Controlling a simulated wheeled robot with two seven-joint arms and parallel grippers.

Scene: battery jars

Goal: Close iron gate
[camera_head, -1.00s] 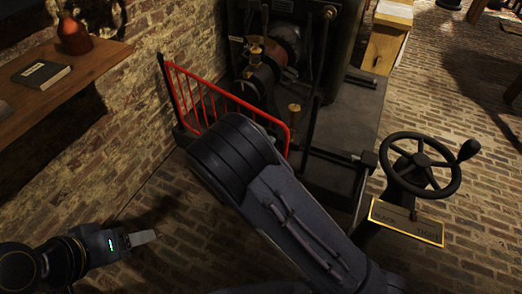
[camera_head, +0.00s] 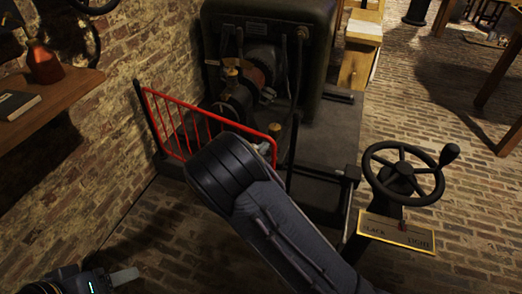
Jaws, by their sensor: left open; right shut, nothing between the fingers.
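The iron gate (camera_head: 210,117) is a low red-railed barrier with thin bars, between the brick wall and the dark machine. Its left end meets a dark post by the wall. Its right end reaches in front of the machine, and my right arm hides its lower right part. My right gripper (camera_head: 264,148) is mostly hidden behind my own forearm; only a small grey part shows beside the gate's right end. It is shut and empty, and I cannot tell whether it touches the gate. My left gripper (camera_head: 124,276) is open and empty at the lower left, away from the gate.
The machine (camera_head: 268,25) stands on a dark base behind the gate. A handwheel (camera_head: 404,174) and a gold-edged sign plate (camera_head: 396,232) stand to the right. A wooden shelf (camera_head: 60,98) juts from the left wall. Brick floor is open at the right.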

